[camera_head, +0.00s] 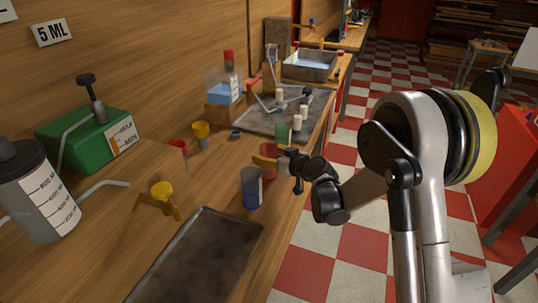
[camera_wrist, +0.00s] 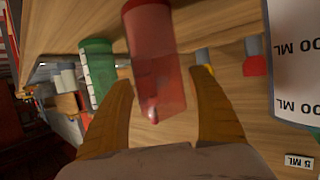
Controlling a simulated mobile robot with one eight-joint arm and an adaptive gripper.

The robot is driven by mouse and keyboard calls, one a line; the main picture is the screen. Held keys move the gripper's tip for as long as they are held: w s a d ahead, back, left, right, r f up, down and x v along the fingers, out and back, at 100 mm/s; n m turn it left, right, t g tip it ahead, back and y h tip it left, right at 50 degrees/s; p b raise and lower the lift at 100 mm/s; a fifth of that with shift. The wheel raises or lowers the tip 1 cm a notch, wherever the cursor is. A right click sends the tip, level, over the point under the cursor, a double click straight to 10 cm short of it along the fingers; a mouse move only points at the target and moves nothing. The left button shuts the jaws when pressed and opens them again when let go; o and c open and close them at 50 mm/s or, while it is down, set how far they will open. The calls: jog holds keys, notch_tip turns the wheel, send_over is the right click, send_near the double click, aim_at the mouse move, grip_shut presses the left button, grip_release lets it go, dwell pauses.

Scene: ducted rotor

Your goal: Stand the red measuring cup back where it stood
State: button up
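The red measuring cup (camera_head: 269,150) is near the bench's right edge in the head view, partly hidden by my gripper (camera_head: 266,161). In the wrist view, which is turned over, the red cup (camera_wrist: 155,55) reaches in between the two orange-brown fingers of my gripper (camera_wrist: 162,85). The fingers are spread on either side of it, with a narrow gap seen at the right finger. Whether the cup's base touches the bench cannot be told. The blue cup (camera_head: 252,188) stands nearer the camera, and the green cup (camera_head: 282,134) stands just beyond; it also shows in the wrist view (camera_wrist: 98,72).
A dark tray (camera_head: 205,250) lies at the front of the bench (camera_head: 110,245). A yellow funnel (camera_head: 201,130) and a small red vessel (camera_head: 178,148) stand to the left. Bare wood lies left of the cups.

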jog(key=shift+o, duration=0.2)
jog(key=shift+s, duration=0.1)
jog(key=s+d+r+m+g+h, duration=0.1)
jog(key=s+d+r, duration=0.25)
jog(key=s, duration=0.35)
jog(key=s+d+r+m+h, duration=0.1)
jog(key=s+d+r, duration=0.25)
jog(key=s, duration=0.35)
jog(key=s+d+r+m+g+h, duration=0.1)
jog(key=s+d+r, duration=0.2)
jog(key=s+d, duration=0.35)
jog(key=s+d+m+g+h, duration=0.1)
jog(key=s+d, duration=0.3)
jog(key=s, duration=0.5)
jog(key=s+d+m+g+h, duration=0.1)
jog(key=s+d+m+h, duration=0.2)
jog(key=s, duration=0.6)
jog(key=shift+d+f+h, duration=0.3)
jog(key=shift+d+h, duration=0.2)
jog(key=shift+h, duration=0.2)
jog(key=shift+s, duration=0.1)
